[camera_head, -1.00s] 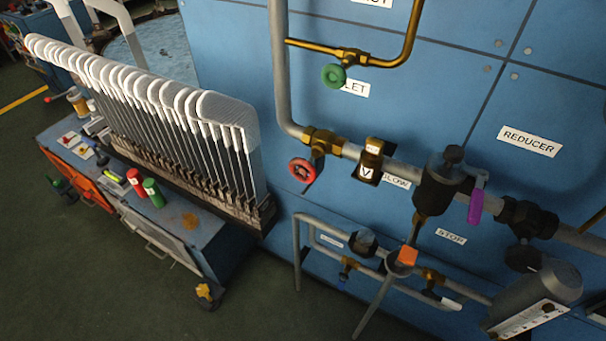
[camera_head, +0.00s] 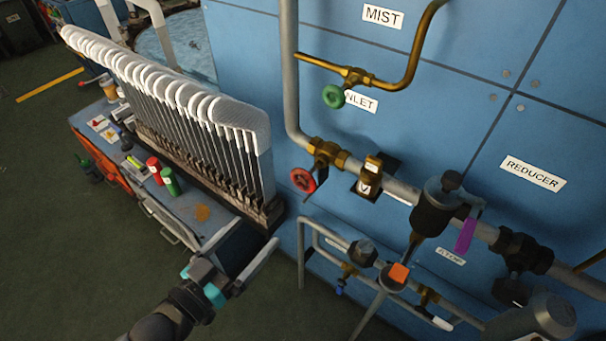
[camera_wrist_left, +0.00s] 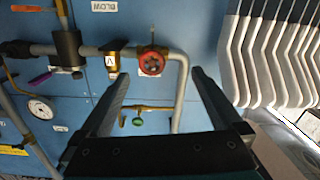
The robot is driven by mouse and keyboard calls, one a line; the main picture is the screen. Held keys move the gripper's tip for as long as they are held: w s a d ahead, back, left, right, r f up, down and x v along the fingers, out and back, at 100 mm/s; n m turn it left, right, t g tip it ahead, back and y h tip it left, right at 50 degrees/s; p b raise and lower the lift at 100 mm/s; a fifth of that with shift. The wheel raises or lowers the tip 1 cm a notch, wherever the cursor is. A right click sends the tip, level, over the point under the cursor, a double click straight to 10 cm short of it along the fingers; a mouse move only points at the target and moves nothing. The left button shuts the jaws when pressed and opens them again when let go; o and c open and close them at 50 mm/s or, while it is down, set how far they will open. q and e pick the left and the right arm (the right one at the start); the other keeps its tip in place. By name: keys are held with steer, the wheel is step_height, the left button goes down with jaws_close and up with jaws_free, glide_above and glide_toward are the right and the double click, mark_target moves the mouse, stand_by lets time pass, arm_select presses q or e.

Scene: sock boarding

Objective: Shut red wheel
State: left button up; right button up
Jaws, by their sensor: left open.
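The red wheel (camera_head: 303,180) is a small round handwheel on a brass valve in the grey pipe on the blue panel. It also shows in the left wrist view (camera_wrist_left: 152,63), between my fingertips in the picture and beyond them. My left gripper (camera_head: 258,232) is open and empty, below and to the left of the wheel in the head view, apart from it. Its two fingers (camera_wrist_left: 160,76) stand wide apart in the wrist view. My right gripper is not in view.
A green wheel (camera_head: 333,96) sits on a brass pipe above. A brass valve block (camera_head: 369,180) and a purple lever (camera_head: 466,236) lie to the right. A rack of white sock boards (camera_head: 190,101) stands on a cart (camera_head: 216,226) at left. Lower grey pipes (camera_head: 300,250) stand out below.

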mark_target(301, 183)
arm_select(q)
steer(key=shift+h, duration=0.4)
steer(key=r+x, duration=0.1)
steer(key=x, duration=0.9)
steer(key=r+b+x, duration=0.1)
steer(key=x, duration=0.4)
steer(key=shift+s+d+r, duration=0.1)
steer(key=shift+d+r, duration=0.3)
steer(key=shift+d, duration=0.15)
steer(key=c, duration=1.3)
